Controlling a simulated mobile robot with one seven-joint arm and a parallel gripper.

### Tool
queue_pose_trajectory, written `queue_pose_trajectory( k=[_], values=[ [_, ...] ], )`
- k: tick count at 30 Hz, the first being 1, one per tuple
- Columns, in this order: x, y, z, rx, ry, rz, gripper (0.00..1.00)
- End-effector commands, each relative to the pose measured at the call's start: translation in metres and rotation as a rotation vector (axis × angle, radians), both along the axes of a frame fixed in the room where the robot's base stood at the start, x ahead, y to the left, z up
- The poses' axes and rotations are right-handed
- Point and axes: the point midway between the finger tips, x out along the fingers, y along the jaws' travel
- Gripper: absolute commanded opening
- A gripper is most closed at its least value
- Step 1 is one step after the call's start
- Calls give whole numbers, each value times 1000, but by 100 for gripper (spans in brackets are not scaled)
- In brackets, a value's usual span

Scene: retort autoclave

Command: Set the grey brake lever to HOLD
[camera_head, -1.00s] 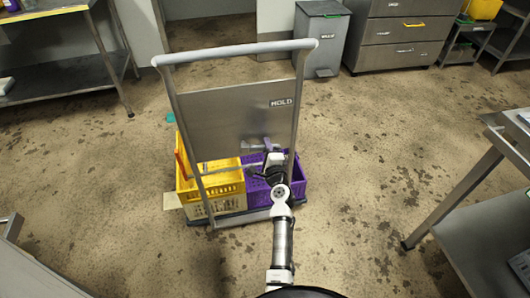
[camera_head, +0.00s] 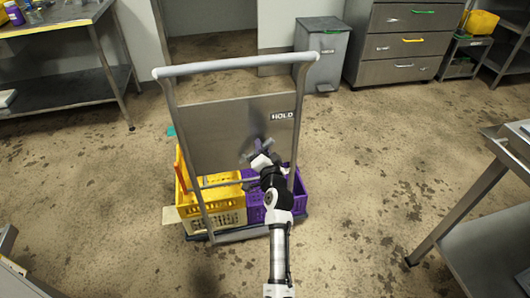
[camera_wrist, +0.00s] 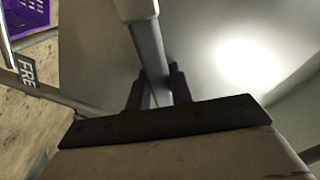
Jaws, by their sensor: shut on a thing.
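The grey brake lever (camera_wrist: 148,45) runs between the two dark purple fingers of my gripper (camera_wrist: 157,88) in the wrist view. The fingers are shut on it, and a paler, thicker part shows at the top edge. In the head view my gripper (camera_head: 260,147) is at the cart's metal back panel (camera_head: 215,130), below and left of the HOLD label (camera_head: 283,115). There the lever is small and partly hidden by the gripper.
The cart frame has a grey push handle (camera_head: 235,62) and carries a yellow crate (camera_head: 225,208) and a purple crate (camera_head: 296,190). A steel table (camera_head: 480,200) stands at right, and a grey bin (camera_head: 321,50) behind. The floor around the cart is mostly clear.

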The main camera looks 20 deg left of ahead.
Motion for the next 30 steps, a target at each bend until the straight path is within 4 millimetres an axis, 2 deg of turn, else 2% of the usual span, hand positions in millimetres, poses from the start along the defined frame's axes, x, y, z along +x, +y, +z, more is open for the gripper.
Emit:
queue_pose_trajectory(
  k=[10,26,27,30],
  values=[
    [-4,6,7,-108,-73,1,0],
    [-5,8,8,-126,-86,2,0],
    [-5,8,8,-126,-86,2,27],
    [-5,7,8,-124,-85,1,40]
  ],
)
